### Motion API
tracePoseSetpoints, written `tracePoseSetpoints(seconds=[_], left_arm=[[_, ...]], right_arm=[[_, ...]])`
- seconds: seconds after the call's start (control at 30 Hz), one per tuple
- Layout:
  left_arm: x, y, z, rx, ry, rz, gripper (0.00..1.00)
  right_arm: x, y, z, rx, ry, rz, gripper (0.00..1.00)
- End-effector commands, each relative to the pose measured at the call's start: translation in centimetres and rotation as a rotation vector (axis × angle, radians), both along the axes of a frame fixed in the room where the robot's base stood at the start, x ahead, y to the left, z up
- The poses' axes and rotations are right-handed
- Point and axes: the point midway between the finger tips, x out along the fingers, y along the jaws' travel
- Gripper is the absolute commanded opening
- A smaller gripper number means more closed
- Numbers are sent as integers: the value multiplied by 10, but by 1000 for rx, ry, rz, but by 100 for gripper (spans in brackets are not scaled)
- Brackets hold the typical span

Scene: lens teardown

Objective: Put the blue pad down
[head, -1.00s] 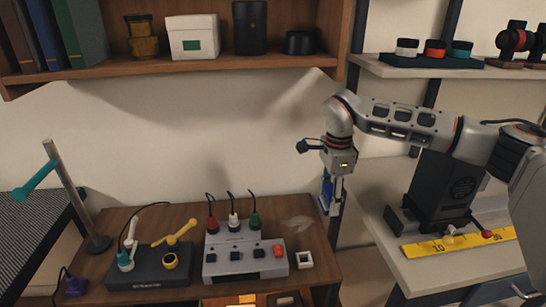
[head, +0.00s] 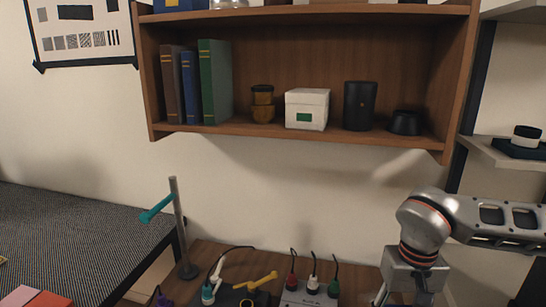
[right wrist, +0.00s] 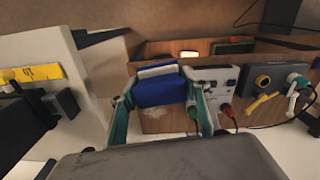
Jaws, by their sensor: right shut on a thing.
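The blue pad (right wrist: 160,92) is between the two fingers of my right gripper (right wrist: 158,84) in the right wrist view. The fingers are shut on it, and a whitish strip shows along its far edge. The pad is held in front of the wooden desk (right wrist: 155,123); I cannot tell its exact height. In the head view the right wrist is at the lower right, and its fingers and the pad are below the frame. My left gripper is not in view.
The desk carries a grey control box (right wrist: 215,88) with plugs and cables, and a dark station with a yellow lever (head: 262,281). A lamp-like stand (head: 181,230) rises at the desk's left. A wooden shelf (head: 300,133) hangs above. A dark striped table (head: 70,240) lies left.

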Motion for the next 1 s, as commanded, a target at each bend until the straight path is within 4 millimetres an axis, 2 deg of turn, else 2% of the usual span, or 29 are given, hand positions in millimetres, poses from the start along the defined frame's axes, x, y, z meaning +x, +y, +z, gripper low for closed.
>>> tracePoseSetpoints(seconds=[0.1, 0.23, 0.43, 0.53, 0.67, 1.0], left_arm=[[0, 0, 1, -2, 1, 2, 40], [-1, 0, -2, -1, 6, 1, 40], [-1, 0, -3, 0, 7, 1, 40], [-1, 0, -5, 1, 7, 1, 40], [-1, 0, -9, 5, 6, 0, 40], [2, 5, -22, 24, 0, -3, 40]], right_arm=[[-8, 4, 2, 0, 2, 84, 29], [-10, 6, 2, 0, 4, 111, 29], [-9, 5, 1, 0, 4, 95, 29], [-2, 1, -1, 0, 1, 20, 29], [15, -9, -5, 0, -5, -195, 29], [72, -54, -20, 8, -14, -1031, 29]])
